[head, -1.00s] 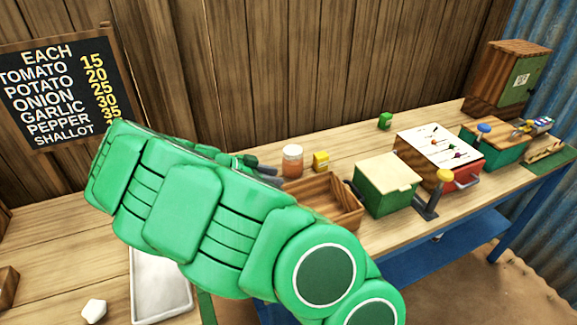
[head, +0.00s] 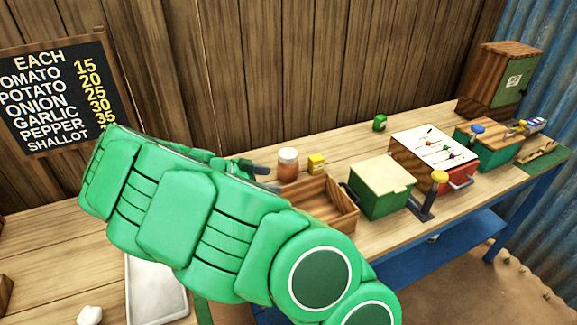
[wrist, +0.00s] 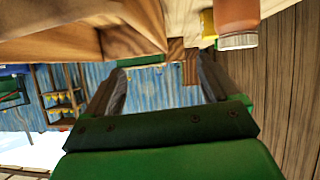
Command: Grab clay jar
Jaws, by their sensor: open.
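The clay jar (head: 288,166) is a small reddish-brown jar with a pale lid, upright on the wooden counter near the back wall. In the wrist view the jar (wrist: 236,16) appears upside down at the top right, outside the space between the fingers. My gripper (head: 257,169) is just left of the jar in the head view, mostly hidden behind my green arm. In the wrist view my gripper (wrist: 160,85) is open, with two dark fingers spread apart and nothing between them.
A yellow box (head: 317,164) stands close right of the jar. An open wooden tray (head: 340,213) lies in front of it. A green box with a pale lid (head: 381,190) stands further right. A small green canister (head: 380,123) is at the back. A metal tray (head: 157,290) is at front left.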

